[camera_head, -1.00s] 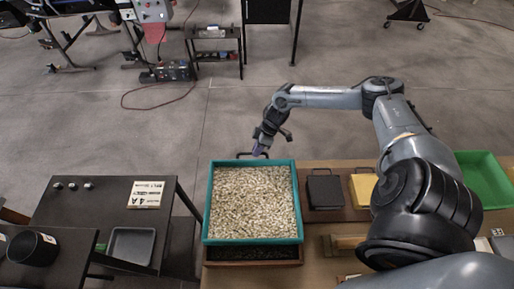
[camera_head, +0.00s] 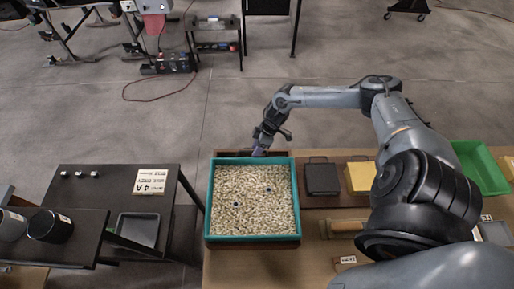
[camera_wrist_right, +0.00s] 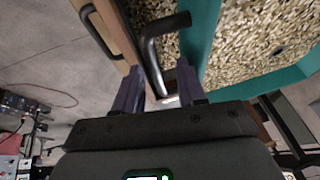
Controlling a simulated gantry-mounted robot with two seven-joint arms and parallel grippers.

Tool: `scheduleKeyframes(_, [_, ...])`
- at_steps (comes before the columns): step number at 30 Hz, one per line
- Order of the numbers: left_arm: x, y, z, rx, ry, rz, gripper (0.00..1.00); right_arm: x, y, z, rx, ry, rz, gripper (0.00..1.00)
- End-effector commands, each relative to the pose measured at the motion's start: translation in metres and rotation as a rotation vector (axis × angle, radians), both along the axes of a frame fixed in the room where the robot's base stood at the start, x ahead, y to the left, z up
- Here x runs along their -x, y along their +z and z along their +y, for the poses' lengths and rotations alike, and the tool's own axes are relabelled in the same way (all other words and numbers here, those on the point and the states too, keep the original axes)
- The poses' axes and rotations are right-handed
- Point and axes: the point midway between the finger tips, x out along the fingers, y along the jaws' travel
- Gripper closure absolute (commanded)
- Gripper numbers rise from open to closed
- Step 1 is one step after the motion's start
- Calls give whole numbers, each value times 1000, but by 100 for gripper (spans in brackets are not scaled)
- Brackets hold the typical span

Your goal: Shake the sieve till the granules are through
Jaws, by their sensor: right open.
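The sieve (camera_head: 297,212) is a teal square frame full of pale granules (camera_head: 252,205), with a few small dark spots among them. It lies over a brown wooden box (camera_head: 222,154), whose back edge shows behind it. My right gripper (camera_head: 261,150) is at the sieve's back edge. In the right wrist view the gripper (camera_wrist_right: 160,88) is open, with a bent dark handle (camera_wrist_right: 152,55) reaching between or just beyond its fingers; I cannot tell if they touch it. The underside of the sieve is hidden. My left gripper is out of view.

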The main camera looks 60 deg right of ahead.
Motion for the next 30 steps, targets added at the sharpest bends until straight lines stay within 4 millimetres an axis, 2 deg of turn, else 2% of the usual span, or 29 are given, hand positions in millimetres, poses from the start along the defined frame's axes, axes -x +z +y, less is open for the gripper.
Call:
scheduleKeyframes(7, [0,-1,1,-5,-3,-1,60,5,16,-8,3,0,-1,60])
scheduleKeyframes(21, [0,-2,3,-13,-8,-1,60,24,83,-32,3,1,2,60])
scheduleKeyframes(30, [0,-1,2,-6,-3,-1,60,28,98,-36,-1,0,0,60])
